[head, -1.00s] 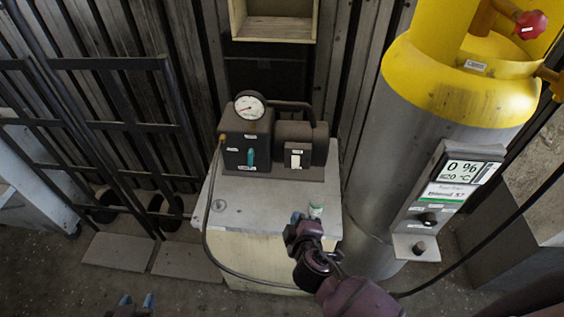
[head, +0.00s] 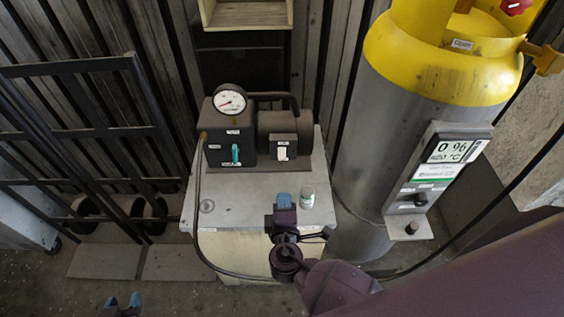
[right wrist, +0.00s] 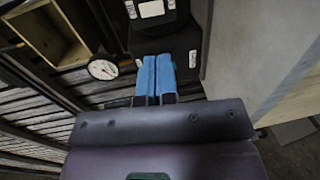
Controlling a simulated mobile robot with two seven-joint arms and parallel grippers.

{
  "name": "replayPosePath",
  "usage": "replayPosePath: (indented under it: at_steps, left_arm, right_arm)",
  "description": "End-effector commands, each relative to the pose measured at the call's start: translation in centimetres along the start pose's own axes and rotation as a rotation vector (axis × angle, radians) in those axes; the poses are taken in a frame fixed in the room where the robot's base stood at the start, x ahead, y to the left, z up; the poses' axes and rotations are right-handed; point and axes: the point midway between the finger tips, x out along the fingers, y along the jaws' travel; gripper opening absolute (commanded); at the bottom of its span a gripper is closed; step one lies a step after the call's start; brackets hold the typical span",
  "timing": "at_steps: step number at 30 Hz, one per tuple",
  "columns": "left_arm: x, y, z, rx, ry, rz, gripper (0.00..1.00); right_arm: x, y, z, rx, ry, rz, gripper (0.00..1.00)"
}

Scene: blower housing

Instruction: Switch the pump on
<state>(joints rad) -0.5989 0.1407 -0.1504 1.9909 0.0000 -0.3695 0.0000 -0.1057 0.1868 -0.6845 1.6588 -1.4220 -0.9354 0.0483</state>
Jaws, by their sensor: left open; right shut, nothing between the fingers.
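The pump (head: 268,170) is a dark unit on the grey top of a cream stand. Its body has a round gauge (head: 230,101) and a teal lever (head: 236,154), upright. The motor part bears a white switch (head: 283,151); whether it is on or off is too small to tell. My right gripper (head: 284,200) is shut and empty, over the stand's front part, short of the pump. In the right wrist view its blue fingertips (right wrist: 156,70) point toward the dark pump housing, with the white switch (right wrist: 152,8) at the top edge. My left gripper (head: 123,302) is open, low at the left.
A small greenish-white bottle (head: 308,198) stands on the stand's top (head: 225,212), just right of my right gripper. A grey and yellow cylinder (head: 385,130) with a display panel is at the right. A black hose (head: 197,220) hangs at the stand's left. A rack (head: 85,135) is left.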

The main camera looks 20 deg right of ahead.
Motion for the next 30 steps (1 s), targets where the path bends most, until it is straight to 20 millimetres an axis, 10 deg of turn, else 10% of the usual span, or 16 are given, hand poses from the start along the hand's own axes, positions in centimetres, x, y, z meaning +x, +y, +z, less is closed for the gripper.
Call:
replayPosePath:
  at_steps: [30]
  left_arm:
    - [-0.8,-0.2,-1.0,0.001,-0.001,-0.002,0.43]
  right_arm:
    - [13.5,0.0,0.0,0.0,0.0,-0.001,0.0]
